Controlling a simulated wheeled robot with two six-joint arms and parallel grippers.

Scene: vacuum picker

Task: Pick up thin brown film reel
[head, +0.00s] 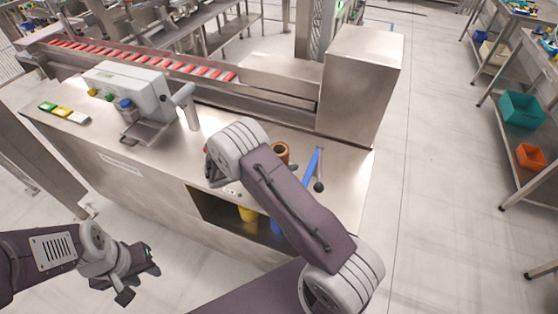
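A brown, ring-topped cylindrical object (281,149), which looks like the brown film reel, stands on the steel worktop (345,160). My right arm hides its lower left part. My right arm reaches over the worktop's front edge. Its wrist is left of the brown object, and the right gripper (214,174) is mostly hidden behind that wrist, so its fingers cannot be made out. My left gripper (140,284) is low at the lower left, in front of the bench and away from the worktop. Its fingers are apart with nothing between them.
A blue-handled tool (314,168) lies right of the brown object. A grey machine (130,92) stands at the left of the worktop, with a conveyor (140,58) of red items behind. A steel box (361,80) bounds the back right. Yellow and blue items sit on the open shelf below.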

